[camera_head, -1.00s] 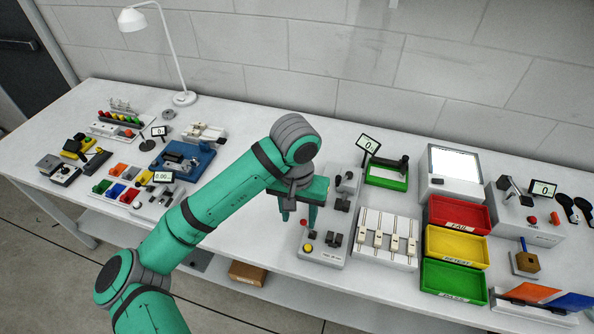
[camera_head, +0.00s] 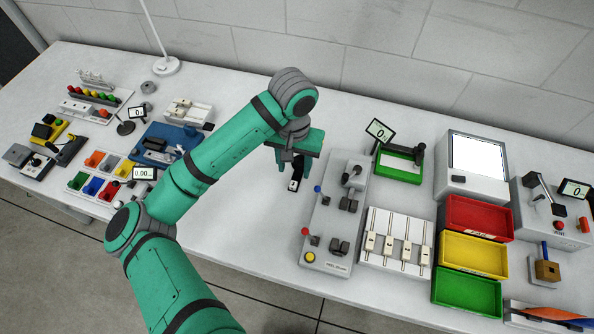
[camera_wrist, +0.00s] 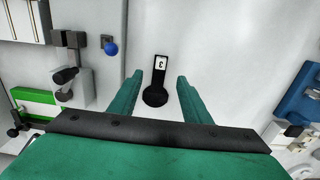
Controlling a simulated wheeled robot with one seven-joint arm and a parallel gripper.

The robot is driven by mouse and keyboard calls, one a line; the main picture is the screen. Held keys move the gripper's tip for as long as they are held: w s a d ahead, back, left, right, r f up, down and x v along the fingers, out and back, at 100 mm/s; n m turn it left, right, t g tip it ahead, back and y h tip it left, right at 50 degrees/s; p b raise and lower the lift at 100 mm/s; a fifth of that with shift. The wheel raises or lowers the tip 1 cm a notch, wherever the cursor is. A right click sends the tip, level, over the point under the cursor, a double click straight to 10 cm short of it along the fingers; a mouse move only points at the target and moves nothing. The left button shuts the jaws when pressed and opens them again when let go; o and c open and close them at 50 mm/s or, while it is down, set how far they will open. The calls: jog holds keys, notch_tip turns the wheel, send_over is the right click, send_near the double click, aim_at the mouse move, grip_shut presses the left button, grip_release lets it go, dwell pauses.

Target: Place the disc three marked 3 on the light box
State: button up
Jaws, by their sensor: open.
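The disc three (camera_head: 294,184) is a black piece with a white label, lying on the white bench below my gripper. In the wrist view it shows a round black end (camera_wrist: 155,97) and a narrow stem with a label that looks like an upside-down 3. My green gripper (camera_head: 294,170) is open above it. In the wrist view its fingers (camera_wrist: 160,79) stand apart on either side of the piece, and nothing is held. I cannot tell the height between them. The light box (camera_head: 465,188) is a grey box with a bright white screen, at the right back of the bench.
A grey switch panel (camera_head: 323,240) stands just right of my gripper. A slider unit (camera_head: 370,262), a green-based stand (camera_head: 399,168) and red (camera_head: 450,226), yellow and green trays lie between it and the right side. A blue device (camera_head: 160,158) is at left.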

aim_at(294, 182)
jog(key=shift+s+f, duration=0.15)
jog(key=shift+f, duration=3.1)
jog(key=shift+c, duration=0.6)
grip_shut()
